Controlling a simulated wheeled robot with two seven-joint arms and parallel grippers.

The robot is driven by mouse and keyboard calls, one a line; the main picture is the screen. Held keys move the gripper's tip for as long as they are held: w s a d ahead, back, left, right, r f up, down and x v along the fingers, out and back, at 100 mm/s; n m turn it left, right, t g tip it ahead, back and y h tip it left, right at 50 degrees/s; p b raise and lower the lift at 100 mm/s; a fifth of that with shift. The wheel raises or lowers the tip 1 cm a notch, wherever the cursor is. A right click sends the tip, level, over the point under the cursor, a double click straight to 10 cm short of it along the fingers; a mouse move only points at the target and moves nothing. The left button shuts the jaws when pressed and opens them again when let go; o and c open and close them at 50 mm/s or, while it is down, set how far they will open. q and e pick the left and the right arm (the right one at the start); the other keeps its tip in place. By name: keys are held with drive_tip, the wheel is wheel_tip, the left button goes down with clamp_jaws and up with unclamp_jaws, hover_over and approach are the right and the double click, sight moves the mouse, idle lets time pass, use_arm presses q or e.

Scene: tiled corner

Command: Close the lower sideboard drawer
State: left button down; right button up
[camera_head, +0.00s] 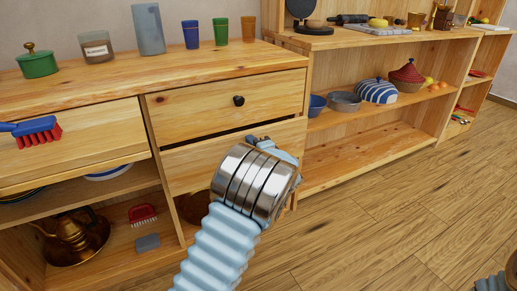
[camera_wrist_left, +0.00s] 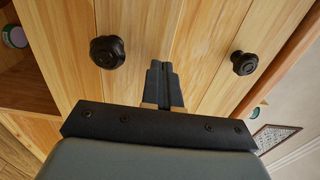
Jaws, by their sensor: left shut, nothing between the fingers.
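The lower sideboard drawer (camera_head: 195,162) is the wooden front below the upper drawer (camera_head: 225,102). A dark gap runs along its top edge, and it seems to stand slightly out. In the head view my wrist hides its right part and its knob. My left gripper (camera_head: 278,150) is in front of it, its fingers mostly hidden by the wrist. The left wrist view shows the fingers (camera_wrist_left: 161,70) shut and empty, pointing at the drawer fronts between the lower drawer's dark knob (camera_wrist_left: 107,52) and the upper knob (camera_wrist_left: 244,63). Contact cannot be told. My right gripper is not in view.
A red-bristled blue brush (camera_head: 35,128) is at the left drawer front. The sideboard top (camera_head: 120,80) holds a green pot (camera_head: 37,62), jars and cups. An open shelf unit (camera_head: 350,155) stands to the right. The wooden floor (camera_head: 400,220) is clear there.

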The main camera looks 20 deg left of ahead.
sight(246, 134)
use_arm(q)
drive_tip(key=shift+w+a, duration=0.35)
drive_tip(key=shift+a, duration=0.05)
drive_tip(key=b+x, duration=0.2)
drive_tip(key=x, duration=0.2)
drive_tip(key=shift+w+a, duration=0.1)
drive_tip(key=shift+a, duration=0.05)
drive_tip(key=shift+a+r, duration=0.1)
drive_tip(key=shift+r, duration=0.2)
